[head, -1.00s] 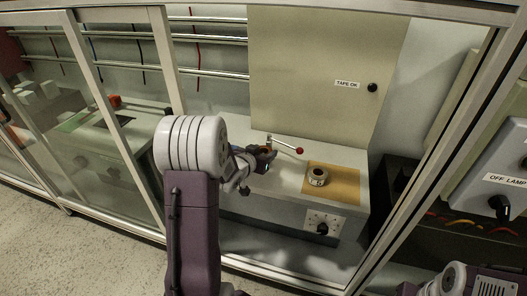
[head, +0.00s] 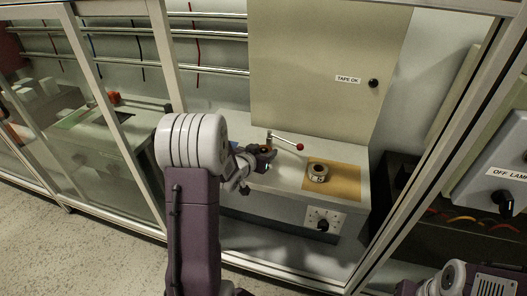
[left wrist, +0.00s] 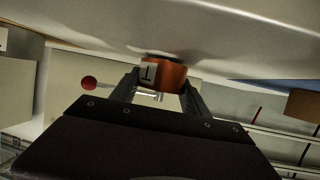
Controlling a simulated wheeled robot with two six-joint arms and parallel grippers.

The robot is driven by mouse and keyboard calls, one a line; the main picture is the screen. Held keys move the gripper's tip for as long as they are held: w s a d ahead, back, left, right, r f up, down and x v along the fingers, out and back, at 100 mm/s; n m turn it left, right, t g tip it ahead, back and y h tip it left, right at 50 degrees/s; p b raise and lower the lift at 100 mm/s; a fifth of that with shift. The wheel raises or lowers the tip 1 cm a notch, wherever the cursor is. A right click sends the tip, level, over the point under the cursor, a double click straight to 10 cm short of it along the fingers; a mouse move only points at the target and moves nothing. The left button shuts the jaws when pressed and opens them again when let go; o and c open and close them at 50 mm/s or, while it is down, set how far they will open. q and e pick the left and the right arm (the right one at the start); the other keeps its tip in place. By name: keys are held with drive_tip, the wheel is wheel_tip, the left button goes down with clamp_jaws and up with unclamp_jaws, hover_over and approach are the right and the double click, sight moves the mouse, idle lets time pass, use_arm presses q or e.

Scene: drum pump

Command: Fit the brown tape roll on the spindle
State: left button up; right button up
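The brown tape roll (left wrist: 172,76) sits between the two fingertips of my left gripper (left wrist: 160,88) in the left wrist view, with a pale label on its side. The fingers appear closed on it. In the head view my left gripper (head: 257,160) is over the left part of the grey bench, with a bit of the brown roll (head: 265,151) showing at its tip. It is close to a metal post with a red-knobbed lever (head: 288,141). I cannot make out the spindle clearly. My right gripper is out of view.
A silver-grey roll (head: 317,172) with a label stands on the tan mat (head: 345,183), right of my left gripper. A beige panel marked TAPE OK (head: 310,80) rises behind. Frame posts border the opening. The red knob (left wrist: 90,82) also shows in the left wrist view.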

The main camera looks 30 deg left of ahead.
use_arm(q)
drive_tip(key=o, duration=0.5)
drive_tip(key=p+v, duration=0.1)
drive_tip(key=v, duration=0.1)
drive_tip(key=p+v, duration=0.1)
drive_tip(key=v, duration=0.1)
drive_tip(key=p+v, duration=0.1)
drive_tip(key=v, duration=0.2)
drive_tip(key=shift+w+a+r+p, duration=0.1)
drive_tip(key=shift+r+p, duration=0.15)
drive_tip(key=shift+p, duration=0.1)
drive_tip(key=s+b, duration=0.1)
drive_tip(key=b, duration=0.2)
drive_tip(key=shift+s+f, duration=0.15)
drive_tip(key=shift+f, duration=0.05)
drive_tip(key=shift+s+r+b, duration=0.15)
drive_tip(key=shift+s+b, duration=0.1)
drive_tip(key=shift+b, duration=0.05)
drive_tip(key=shift+s+r, duration=0.15)
drive_tip(key=shift+s, duration=0.05)
